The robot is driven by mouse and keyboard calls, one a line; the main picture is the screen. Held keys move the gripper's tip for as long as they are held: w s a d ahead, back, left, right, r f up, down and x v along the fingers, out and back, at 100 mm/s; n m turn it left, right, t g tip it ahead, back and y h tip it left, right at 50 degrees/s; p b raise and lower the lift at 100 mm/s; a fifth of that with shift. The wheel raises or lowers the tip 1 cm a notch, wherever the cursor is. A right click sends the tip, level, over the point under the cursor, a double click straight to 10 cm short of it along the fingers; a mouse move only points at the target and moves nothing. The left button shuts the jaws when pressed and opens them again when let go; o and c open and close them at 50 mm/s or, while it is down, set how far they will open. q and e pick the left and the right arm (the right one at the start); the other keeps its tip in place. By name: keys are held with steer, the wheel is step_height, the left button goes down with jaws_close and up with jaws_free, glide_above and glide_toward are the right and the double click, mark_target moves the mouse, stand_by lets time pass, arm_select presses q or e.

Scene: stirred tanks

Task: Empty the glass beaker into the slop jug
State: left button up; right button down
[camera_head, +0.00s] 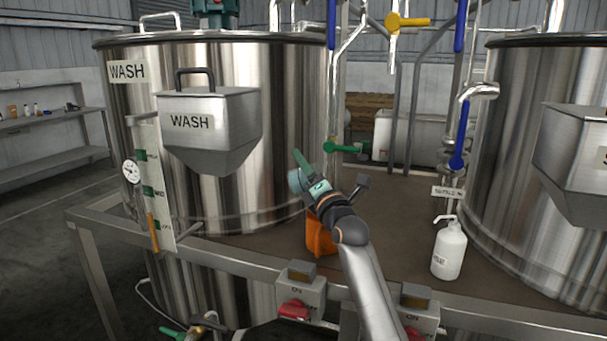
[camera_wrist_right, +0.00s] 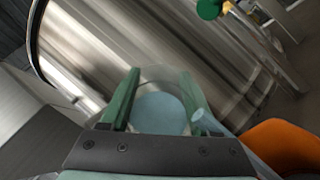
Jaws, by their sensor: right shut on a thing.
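My right gripper (camera_head: 300,168) has green fingers and is shut on the glass beaker (camera_head: 294,181). In the right wrist view the clear beaker (camera_wrist_right: 160,88) sits between the two fingers (camera_wrist_right: 160,105), with pale blue liquid or tint in it. I cannot tell how far it is tilted. The orange slop jug (camera_head: 319,240) stands on the brown deck below my right gripper, partly hidden by my arm. It also shows at the lower right of the right wrist view (camera_wrist_right: 287,146). The beaker is apart from the jug, above and left of it in the head view. My left gripper is not in view.
The steel WASH tank (camera_head: 285,110) with its hopper (camera_head: 210,130) stands close behind and left of the beaker. A white wash bottle (camera_head: 449,250) stands on the deck at right, before another tank (camera_head: 520,200). Switch boxes (camera_head: 300,292) line the front rail. Mid deck is clear.

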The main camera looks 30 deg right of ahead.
mark_target(318, 166)
arm_select(q)
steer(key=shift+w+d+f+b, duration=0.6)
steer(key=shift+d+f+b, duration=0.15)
steer(key=shift+b, duration=0.45)
arm_select(e)
steer(key=m+h, duration=0.2)
steer(key=m, duration=0.1)
steer(key=s+d+r+m+t+h, duration=0.1)
steer(key=m+h, duration=0.1)
steer(key=m, duration=0.2)
steer(key=d+m+h, duration=0.1)
steer(key=m+h, duration=0.2)
steer(key=shift+s+r+m+t, duration=0.3)
steer(key=shift+s+r, duration=0.05)
steer(key=shift+r, duration=0.05)
steer(key=shift+d, duration=0.1)
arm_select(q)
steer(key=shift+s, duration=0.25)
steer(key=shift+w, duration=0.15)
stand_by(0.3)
